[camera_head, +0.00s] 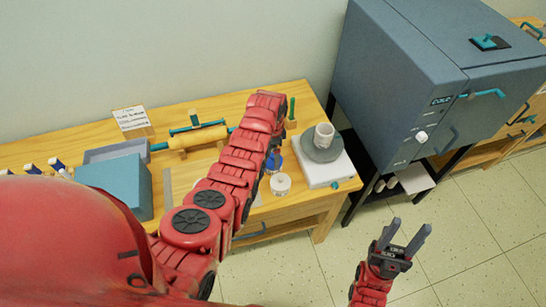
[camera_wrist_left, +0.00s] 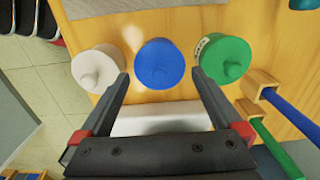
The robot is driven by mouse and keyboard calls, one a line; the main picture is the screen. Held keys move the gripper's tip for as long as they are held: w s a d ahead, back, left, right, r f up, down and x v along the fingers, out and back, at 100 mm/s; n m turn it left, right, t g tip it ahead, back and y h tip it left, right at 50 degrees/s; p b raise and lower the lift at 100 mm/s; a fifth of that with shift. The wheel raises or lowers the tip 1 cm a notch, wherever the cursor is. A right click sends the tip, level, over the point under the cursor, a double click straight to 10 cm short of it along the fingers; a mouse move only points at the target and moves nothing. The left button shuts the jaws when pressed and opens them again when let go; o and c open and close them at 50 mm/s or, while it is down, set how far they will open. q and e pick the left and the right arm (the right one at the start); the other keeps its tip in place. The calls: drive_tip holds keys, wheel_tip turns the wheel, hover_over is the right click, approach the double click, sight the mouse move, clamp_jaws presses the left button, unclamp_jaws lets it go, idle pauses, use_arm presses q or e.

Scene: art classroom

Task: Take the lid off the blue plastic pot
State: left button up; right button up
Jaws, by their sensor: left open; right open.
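The blue plastic pot (camera_wrist_left: 158,62) stands on the wooden table with its round knobbed lid on, seen from above in the left wrist view. In the head view only a bit of blue (camera_head: 274,161) shows beside my left arm. My left gripper (camera_wrist_left: 161,74) is open and empty; its fingertips lie to either side of the blue pot in the picture. I cannot tell its height over the lid. In the head view my left arm hides this gripper. My right gripper (camera_head: 405,231) is open and empty over the floor, right of the table.
A white pot (camera_wrist_left: 94,70) and a green pot (camera_wrist_left: 224,60) flank the blue one closely. A pottery wheel (camera_head: 330,172) bearing a cup (camera_head: 324,135) stands at the table's right end. A rolling pin (camera_head: 198,138) and grey-blue box (camera_head: 122,180) lie left. A kiln (camera_head: 400,75) stands right.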

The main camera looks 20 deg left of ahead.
use_arm(q)
drive_tip(key=shift+f, duration=1.05)
drive_tip(key=c, duration=1)
drive_tip(key=shift+r, duration=0.2)
